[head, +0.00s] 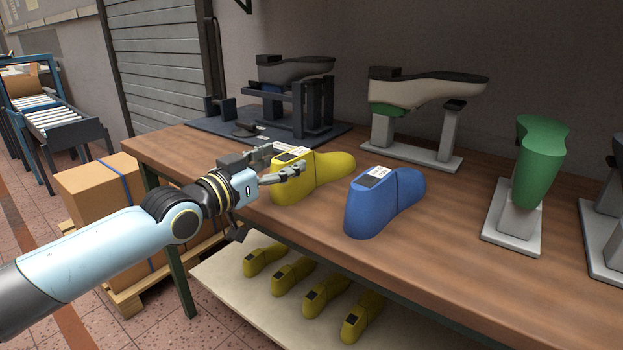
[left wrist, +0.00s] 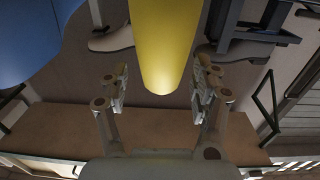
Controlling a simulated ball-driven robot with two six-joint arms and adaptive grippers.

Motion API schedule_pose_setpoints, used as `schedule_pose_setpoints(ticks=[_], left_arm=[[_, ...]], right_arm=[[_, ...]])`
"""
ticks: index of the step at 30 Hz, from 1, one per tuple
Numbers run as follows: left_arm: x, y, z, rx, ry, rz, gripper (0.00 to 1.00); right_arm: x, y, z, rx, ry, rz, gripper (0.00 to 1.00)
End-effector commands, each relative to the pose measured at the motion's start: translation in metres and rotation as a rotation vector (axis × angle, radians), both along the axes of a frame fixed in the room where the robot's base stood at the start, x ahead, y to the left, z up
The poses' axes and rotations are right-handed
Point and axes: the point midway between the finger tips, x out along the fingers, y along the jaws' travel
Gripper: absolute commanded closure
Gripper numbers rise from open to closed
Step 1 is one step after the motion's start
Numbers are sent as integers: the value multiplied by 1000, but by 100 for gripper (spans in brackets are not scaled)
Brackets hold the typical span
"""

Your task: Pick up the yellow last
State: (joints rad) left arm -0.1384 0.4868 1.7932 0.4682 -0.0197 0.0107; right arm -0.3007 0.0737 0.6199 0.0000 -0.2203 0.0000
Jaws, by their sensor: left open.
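The yellow last (head: 318,178) stands on the wooden table, toe pointing right and back, with a white label on its top. My left gripper (head: 285,163) is open at the heel end of the yellow last, and its fingers overlap that end in the head view. In the left wrist view the yellow last (left wrist: 160,45) comes down between the two open fingers (left wrist: 160,88). I cannot tell whether the fingers touch it. My right gripper is not in view.
A blue last (head: 380,203) stands just right of the yellow one; it also shows in the left wrist view (left wrist: 28,40). A green last (head: 538,165) and a beige last (head: 415,92) sit on stands. A dark fixture (head: 295,105) is behind. Several yellow lasts lie on the lower shelf (head: 235,290).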

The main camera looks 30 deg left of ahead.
Motion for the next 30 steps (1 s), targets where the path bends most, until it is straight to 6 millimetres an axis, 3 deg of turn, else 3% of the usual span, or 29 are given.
schedule_pose_setpoints(ticks=[1,6,16,30], left_arm=[[8,0,-6,0,-1,0,35],[33,-2,-7,-2,-1,1,35],[42,-3,-2,0,0,0,35],[42,-3,-2,0,1,0,96]], right_arm=[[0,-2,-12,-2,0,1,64],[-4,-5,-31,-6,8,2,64],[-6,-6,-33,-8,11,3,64],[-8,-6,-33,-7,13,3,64]])
